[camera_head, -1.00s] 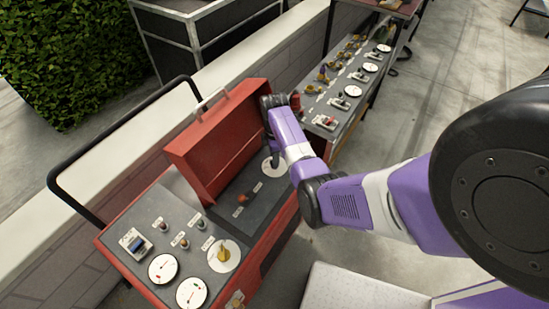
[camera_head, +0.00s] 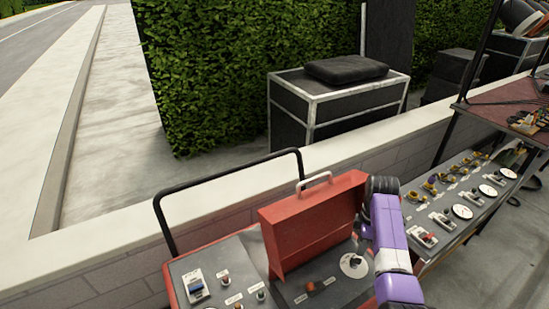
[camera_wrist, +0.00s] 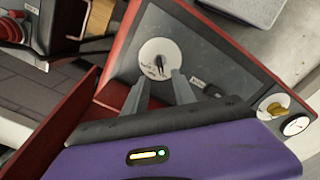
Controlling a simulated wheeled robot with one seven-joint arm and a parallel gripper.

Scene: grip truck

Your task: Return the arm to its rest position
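My arm (camera_head: 392,245) is purple and white and reaches down over the red control cart, beside its upright red lid (camera_head: 312,222). My gripper is only partly visible there; in the wrist view its two grey fingers (camera_wrist: 157,90) stand apart with nothing between them. A round white dial (camera_head: 354,265) with a dark knob lies on the grey panel just beyond the fingertips; it also shows in the wrist view (camera_wrist: 161,58). The fingers appear clear of the knob. The lid (camera_wrist: 62,130) is close on the left in the wrist view.
A black handrail (camera_head: 225,178) rises behind the cart, with a low pale wall behind it. A second panel with several dials (camera_head: 462,212) and a rack stand at the right. A black case (camera_head: 335,105) and a hedge are beyond the wall.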

